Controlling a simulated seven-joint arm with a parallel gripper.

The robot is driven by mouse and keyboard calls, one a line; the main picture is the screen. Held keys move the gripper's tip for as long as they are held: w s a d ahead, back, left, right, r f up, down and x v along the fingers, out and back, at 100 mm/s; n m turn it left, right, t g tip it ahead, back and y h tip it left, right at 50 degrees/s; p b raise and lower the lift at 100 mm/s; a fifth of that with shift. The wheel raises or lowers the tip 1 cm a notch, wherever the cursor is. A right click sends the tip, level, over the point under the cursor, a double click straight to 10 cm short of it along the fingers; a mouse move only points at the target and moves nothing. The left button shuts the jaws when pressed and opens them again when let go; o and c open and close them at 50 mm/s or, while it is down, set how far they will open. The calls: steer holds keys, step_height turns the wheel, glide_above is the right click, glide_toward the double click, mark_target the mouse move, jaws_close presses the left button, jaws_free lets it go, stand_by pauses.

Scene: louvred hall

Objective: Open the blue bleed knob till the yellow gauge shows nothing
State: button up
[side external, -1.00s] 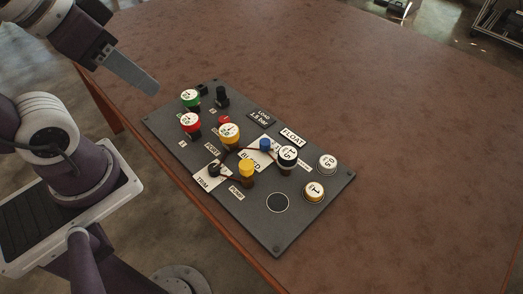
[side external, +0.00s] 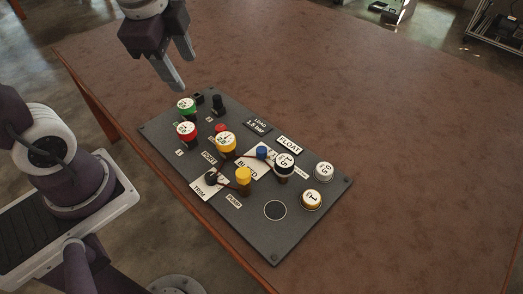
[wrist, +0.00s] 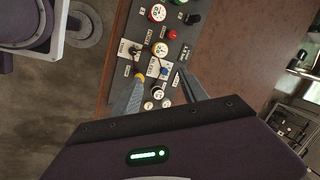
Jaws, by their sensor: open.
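The blue bleed knob (side external: 262,152) stands on the dark panel (side external: 244,228), by the white BLEED label; it also shows in the wrist view (wrist: 164,71). The yellow gauge (side external: 226,142) stands up left of the knob, its white dial facing up; its reading is too small to tell. In the wrist view the yellow gauge (wrist: 160,49) is just beyond the knob. My gripper (side external: 179,74) is open and empty, above the table behind the panel's far left end, apart from the knob. In the wrist view its two fingers (wrist: 157,88) flank the knob's direction.
Green (side external: 186,105) and red (side external: 186,131) gauges stand at the panel's left end. A yellow knob (side external: 243,175), a black-sided weight (side external: 284,163), a white disc (side external: 324,171) and a gold-rimmed disc (side external: 312,199) crowd the right half. The brown table (side external: 400,120) beyond is clear.

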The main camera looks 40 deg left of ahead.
steer(key=w+f+m+g, duration=0.2)
steer(key=w+f+m, duration=0.65)
steer(key=m, duration=0.25)
steer(key=m+g+h, duration=0.1)
steer(key=m+h, duration=0.1)
steer(key=m, duration=1.2)
glide_above(262, 150)
step_height(262, 150, down, 15)
steer(key=shift+a+f, duration=0.1)
steer(key=shift+f, duration=5)
jaws_close()
